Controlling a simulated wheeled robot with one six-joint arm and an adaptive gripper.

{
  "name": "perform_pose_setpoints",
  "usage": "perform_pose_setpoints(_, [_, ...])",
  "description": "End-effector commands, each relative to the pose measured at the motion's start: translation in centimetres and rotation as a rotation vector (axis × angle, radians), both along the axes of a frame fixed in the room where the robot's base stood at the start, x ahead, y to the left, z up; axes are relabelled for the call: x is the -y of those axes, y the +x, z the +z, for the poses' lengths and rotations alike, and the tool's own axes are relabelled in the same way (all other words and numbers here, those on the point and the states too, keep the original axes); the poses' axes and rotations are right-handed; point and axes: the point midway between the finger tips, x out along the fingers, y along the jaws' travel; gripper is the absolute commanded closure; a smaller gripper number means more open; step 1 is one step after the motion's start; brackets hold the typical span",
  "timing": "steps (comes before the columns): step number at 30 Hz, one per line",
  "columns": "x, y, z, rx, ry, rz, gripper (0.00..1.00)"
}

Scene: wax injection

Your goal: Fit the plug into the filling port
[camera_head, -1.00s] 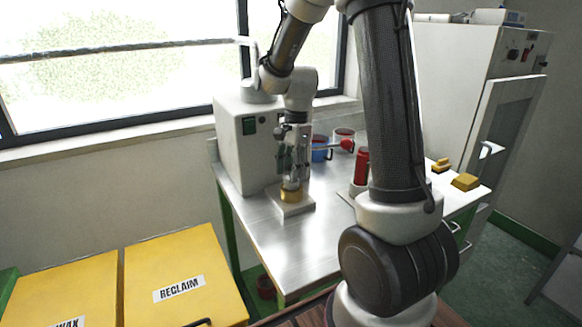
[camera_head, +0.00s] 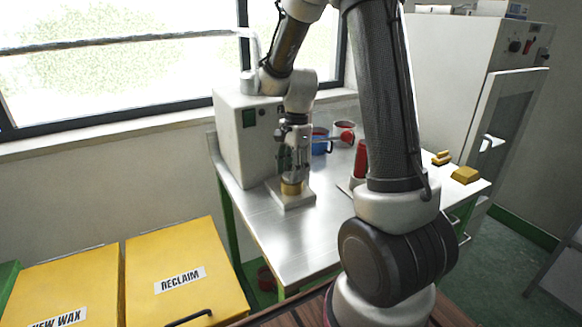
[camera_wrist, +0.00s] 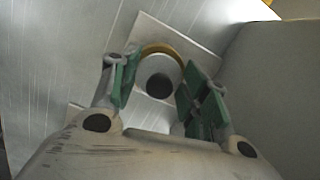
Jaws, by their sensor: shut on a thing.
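My gripper (camera_head: 292,168) points down over the left part of the metal table. Its green-padded fingers (camera_wrist: 158,86) are shut around a pale grey round plug (camera_wrist: 158,72) with a dark centre. Directly beneath is a brass-coloured ring (camera_head: 291,188), which I take to be the filling port, on a square pale block (camera_head: 292,203). In the wrist view the ring's far rim (camera_wrist: 163,48) shows as an arc behind the plug. The plug looks nearly centred over it. Whether the plug is inside the ring or just above it, I cannot tell.
A tall grey machine (camera_head: 232,140) stands close on the left of the gripper. A blue mug (camera_head: 320,142), a red-handled cup (camera_head: 343,132) and a red cylinder (camera_head: 360,160) stand right of it. Yellow wax blocks (camera_head: 465,175) lie far right. The table front (camera_head: 290,250) is clear.

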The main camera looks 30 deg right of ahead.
Motion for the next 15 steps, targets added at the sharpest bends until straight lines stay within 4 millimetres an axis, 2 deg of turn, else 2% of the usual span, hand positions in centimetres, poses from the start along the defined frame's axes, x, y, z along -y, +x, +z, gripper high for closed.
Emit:
perform_pose_setpoints(11, [0.01,-0.05,-0.94,-0.001,0.000,0.000,0.79])
perform_pose_setpoints(12, [0.01,-0.03,-0.90,0.000,0.000,0.000,0.47])
perform_pose_setpoints(15, [0.01,-0.03,-0.89,0.000,0.000,0.000,0.29])
